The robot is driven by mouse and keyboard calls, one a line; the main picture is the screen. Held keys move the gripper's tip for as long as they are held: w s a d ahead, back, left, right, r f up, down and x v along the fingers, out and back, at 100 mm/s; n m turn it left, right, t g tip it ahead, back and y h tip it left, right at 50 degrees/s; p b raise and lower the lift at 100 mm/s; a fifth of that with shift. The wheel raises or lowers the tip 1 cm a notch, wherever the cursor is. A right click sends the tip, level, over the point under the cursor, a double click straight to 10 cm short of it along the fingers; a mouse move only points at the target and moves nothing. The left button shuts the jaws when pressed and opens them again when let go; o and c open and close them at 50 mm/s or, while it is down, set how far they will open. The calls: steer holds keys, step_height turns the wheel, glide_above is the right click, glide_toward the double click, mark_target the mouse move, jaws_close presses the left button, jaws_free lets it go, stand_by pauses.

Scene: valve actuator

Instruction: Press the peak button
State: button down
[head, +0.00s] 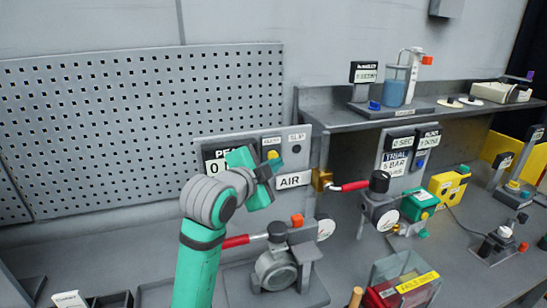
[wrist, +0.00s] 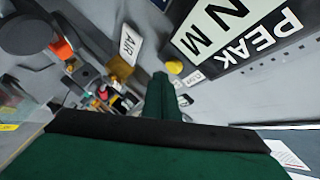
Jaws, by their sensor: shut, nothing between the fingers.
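A grey panel carries a black display (head: 214,154) reading "PEAK", partly hidden by my gripper in the head view. The display shows large in the wrist view (wrist: 235,30), with "PEAK" and "N M" upside down. A yellow button (head: 271,155) is on the panel right of the display, under a small label I cannot read; it also shows in the wrist view (wrist: 174,67). My gripper (head: 262,170) is shut and empty, in front of the panel just below the yellow button. The fingertips (wrist: 163,80) appear near that button; contact cannot be told.
An "AIR" sign (head: 292,180) is low on the panel. A brass fitting (head: 321,179) with a red handle stands right. A perforated board (head: 140,120) covers the wall left. A shelf (head: 345,110) is at upper right.

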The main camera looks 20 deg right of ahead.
steer(key=shift+s, duration=2.5)
steer(key=shift+d, duration=0.1)
